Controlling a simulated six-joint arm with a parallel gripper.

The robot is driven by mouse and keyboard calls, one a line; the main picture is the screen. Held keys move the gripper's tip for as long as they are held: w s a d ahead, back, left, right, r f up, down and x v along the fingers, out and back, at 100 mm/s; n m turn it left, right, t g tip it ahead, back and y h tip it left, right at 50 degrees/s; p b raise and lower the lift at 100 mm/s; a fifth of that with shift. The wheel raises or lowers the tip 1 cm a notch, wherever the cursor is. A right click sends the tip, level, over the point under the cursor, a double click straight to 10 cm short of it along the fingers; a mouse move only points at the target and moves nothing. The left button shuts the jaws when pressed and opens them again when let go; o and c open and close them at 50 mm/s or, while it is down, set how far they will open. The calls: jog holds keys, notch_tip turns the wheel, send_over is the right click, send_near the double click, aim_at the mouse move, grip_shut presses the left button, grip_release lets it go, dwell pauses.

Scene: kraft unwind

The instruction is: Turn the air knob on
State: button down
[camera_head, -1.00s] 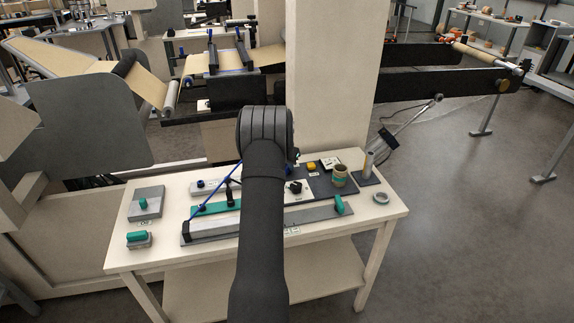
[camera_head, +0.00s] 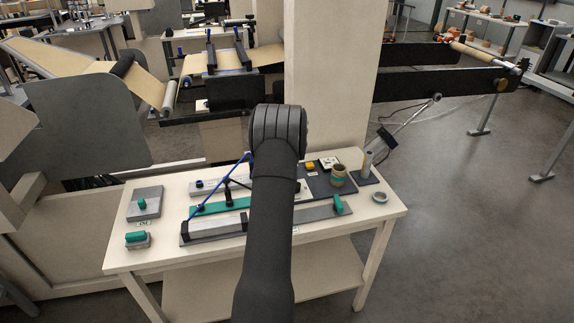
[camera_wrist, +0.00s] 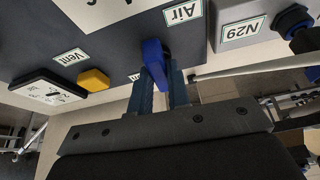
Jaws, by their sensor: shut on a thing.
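The air knob (camera_wrist: 154,56) is a blue lever on the dark panel, beside a label reading "Air" (camera_wrist: 182,13) in the wrist view. My gripper (camera_wrist: 160,84) reaches up to it, with its two blue-grey fingers shut on the knob from either side. In the head view my dark arm covers the knob and the gripper, so neither shows there.
A yellow button (camera_wrist: 93,80) by a "Vent" label (camera_wrist: 70,57) and a white-faced box (camera_wrist: 47,92) sit left of the knob. A dark fitting (camera_wrist: 293,20) by an "N29" label stands to the right.

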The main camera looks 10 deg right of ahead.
dwell(0.4)
jog(key=c, duration=1.4)
grip_release()
jog(key=shift+o, duration=0.2)
jog(key=shift+r, duration=0.1)
jog(key=v, duration=1.7)
jog(key=shift+d+r, duration=0.1)
jog(key=x, duration=1.7)
jog(key=shift+f, duration=0.25)
